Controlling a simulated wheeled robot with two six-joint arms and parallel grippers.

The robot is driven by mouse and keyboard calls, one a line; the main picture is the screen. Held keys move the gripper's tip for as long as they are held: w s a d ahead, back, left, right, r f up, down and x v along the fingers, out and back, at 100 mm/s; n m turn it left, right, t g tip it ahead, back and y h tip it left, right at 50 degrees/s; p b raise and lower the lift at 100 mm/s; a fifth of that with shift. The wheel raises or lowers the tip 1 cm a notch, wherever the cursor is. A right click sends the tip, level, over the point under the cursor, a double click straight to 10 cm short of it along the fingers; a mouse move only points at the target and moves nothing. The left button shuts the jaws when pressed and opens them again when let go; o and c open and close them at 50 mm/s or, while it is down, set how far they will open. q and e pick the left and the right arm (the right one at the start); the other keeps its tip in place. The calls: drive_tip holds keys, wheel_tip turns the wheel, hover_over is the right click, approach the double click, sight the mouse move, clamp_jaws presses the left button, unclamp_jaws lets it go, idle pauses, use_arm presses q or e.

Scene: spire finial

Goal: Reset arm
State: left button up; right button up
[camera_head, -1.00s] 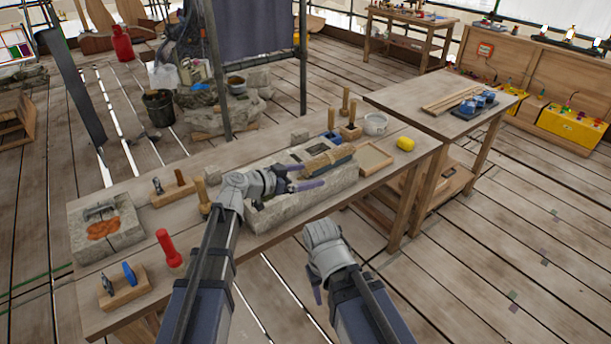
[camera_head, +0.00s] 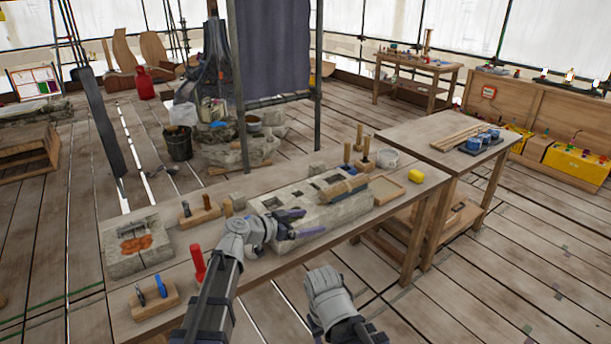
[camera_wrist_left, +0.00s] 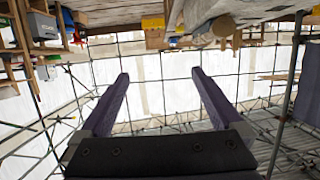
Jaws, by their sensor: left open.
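My left gripper (camera_head: 296,224) is in front of the long stone block (camera_head: 325,205) on the workbench, in the head view. Its two fingers are apart with nothing between them. The left wrist view shows the same open fingers (camera_wrist_left: 158,100) against white sheeting and scaffold poles, with the scene upside down. My right arm (camera_head: 328,296) is at the bottom centre of the head view, over the floor in front of the bench. Its wrist shows, but its fingers cannot be made out.
The workbench (camera_head: 262,262) holds a stone slab with an orange patch (camera_head: 135,244), a red-handled tool (camera_head: 198,264), a wooden tool block (camera_head: 155,300), upright wooden handles and a yellow cylinder (camera_head: 415,174). A side table (camera_head: 425,135) adjoins it. Open floor lies at right.

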use_arm(q)
drive_tip(key=s+a+f+n+g+y, duration=0.5)
drive_tip(key=s+a+f, duration=0.3)
drive_tip(key=s, duration=0.3)
drive_tip(key=s+a+f+n+g+y, duration=0.3)
drive_tip(key=s+a+f+n+y, duration=0.35)
drive_tip(key=s+a, duration=0.35)
drive_tip(key=s+d+m+y, duration=0.1)
drive_tip(key=s+d+m, duration=0.3)
drive_tip(key=d, duration=0.7)
drive_tip(key=shift+s+f+g, duration=0.3)
drive_tip(key=shift+s+f, duration=0.05)
drive_tip(key=shift+s, duration=0.9)
drive_tip(key=shift+d+m, duration=0.1)
drive_tip(key=shift+m, duration=0.15)
idle(3.3)
